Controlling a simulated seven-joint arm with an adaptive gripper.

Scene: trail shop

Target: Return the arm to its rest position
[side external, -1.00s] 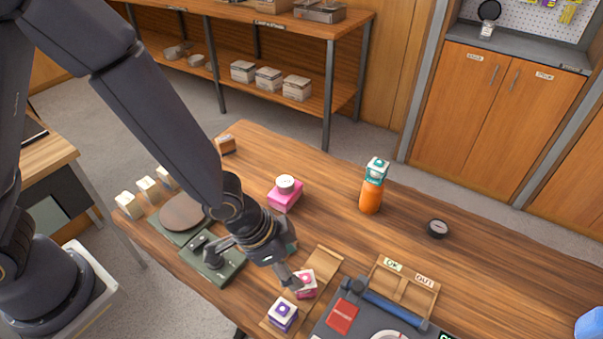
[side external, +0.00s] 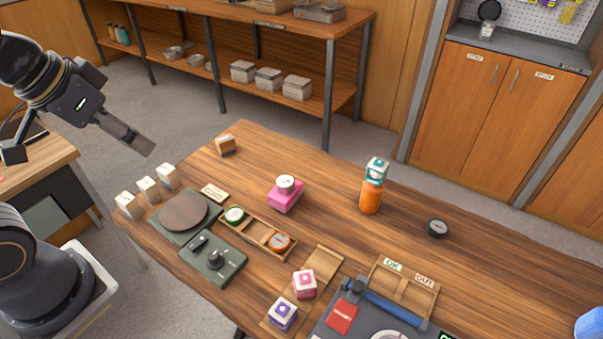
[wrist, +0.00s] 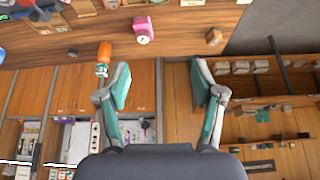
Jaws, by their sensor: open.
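My gripper (side external: 78,150) is raised at the left of the side external view, away from the table and above the side desk. In the wrist view my gripper (wrist: 166,90) shows its two teal-padded fingers spread apart with nothing between them. The wooden table (side external: 330,220) lies to the right of and below it. In the wrist view a pink box (wrist: 142,32) and an orange bottle (wrist: 103,58) appear beyond the fingers.
The table holds a pink box (side external: 285,200), an orange bottle (side external: 371,195), a green device (side external: 213,262), a wooden tray (side external: 258,236) and two small cubes with pink (side external: 305,284) and purple (side external: 282,315) marks. A wooden desk (side external: 40,165) stands at the left. The air around my gripper looks clear.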

